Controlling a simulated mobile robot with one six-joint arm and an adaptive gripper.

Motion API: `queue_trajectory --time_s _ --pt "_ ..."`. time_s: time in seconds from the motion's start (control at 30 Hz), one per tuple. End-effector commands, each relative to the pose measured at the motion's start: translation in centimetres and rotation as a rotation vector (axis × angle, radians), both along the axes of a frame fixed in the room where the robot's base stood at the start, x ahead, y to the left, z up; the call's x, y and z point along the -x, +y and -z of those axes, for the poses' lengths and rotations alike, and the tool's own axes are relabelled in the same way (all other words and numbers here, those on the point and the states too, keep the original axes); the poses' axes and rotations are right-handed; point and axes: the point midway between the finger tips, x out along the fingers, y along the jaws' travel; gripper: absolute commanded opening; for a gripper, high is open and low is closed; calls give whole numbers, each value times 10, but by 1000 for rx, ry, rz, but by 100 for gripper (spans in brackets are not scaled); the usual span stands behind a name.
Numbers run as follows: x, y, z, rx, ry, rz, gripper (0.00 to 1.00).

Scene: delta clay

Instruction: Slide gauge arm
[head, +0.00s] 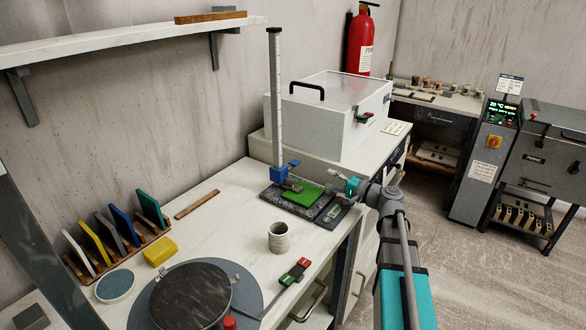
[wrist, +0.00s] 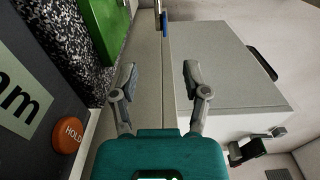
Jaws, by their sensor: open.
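The height gauge is a tall white graduated column (head: 276,95) on a dark speckled base (head: 272,196). A blue slider (head: 281,174) with a short arm (head: 293,185) sits low on the column, just above a green block (head: 303,195). In the wrist view the green block (wrist: 102,24) and speckled base (wrist: 58,30) are at upper left. An orange HOLD button (wrist: 67,138) is at lower left. My gripper (head: 335,180) is to the right of the slider, apart from it. Its fingers (wrist: 158,82) are open with nothing between them.
A white lidded box (head: 327,112) stands behind the gauge; its side (wrist: 225,65) shows in the wrist view. A grey cup (head: 279,237), a dark turntable (head: 190,297) and a rack of coloured plates (head: 120,235) are on the bench to the left. A shelf (head: 130,38) overhangs the left wall.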

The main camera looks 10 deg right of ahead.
Motion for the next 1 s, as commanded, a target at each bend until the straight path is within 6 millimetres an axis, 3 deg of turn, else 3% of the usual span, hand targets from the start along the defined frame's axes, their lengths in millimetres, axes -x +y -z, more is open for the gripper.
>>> queue_trajectory --time_s 0.47,1.0 --pt "-20 22 0 0 0 -7 60" --pt "-77 79 0 0 0 -9 60"
